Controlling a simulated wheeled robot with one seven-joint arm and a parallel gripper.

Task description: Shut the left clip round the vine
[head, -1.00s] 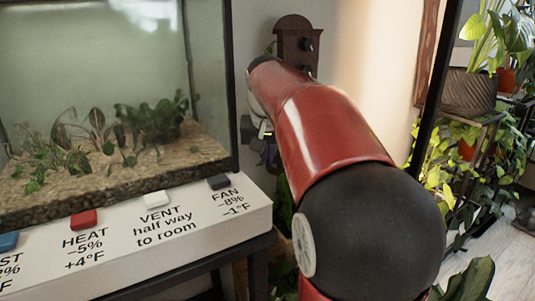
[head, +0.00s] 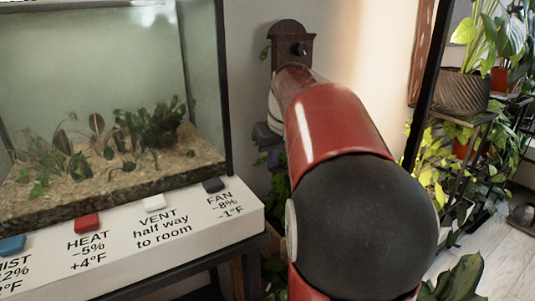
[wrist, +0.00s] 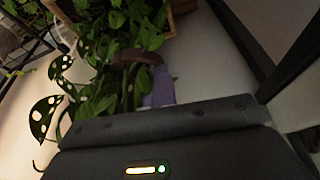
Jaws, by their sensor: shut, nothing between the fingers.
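My gripper (wrist: 155,125) fills the bottom of the wrist view as a dark body with a straight front edge. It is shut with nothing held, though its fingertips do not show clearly. Just beyond that edge are a small purple piece (wrist: 160,88) and a brown curved band (wrist: 140,57) among green leaves. I cannot tell whether either is the left clip. Vine leaves (wrist: 110,45) hang behind them, and spotted leaves (wrist: 44,117) are at the left. In the head view my arm hides most of this spot; a purple piece (head: 274,158) shows beside it.
A glass tank (head: 110,110) and a white control panel (head: 185,238) stand close to the left of my arm. A brown wooden plaque (head: 292,36) with a dark knob (head: 300,49) is on the wall behind. Shelves with plants (head: 462,92) stand at right.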

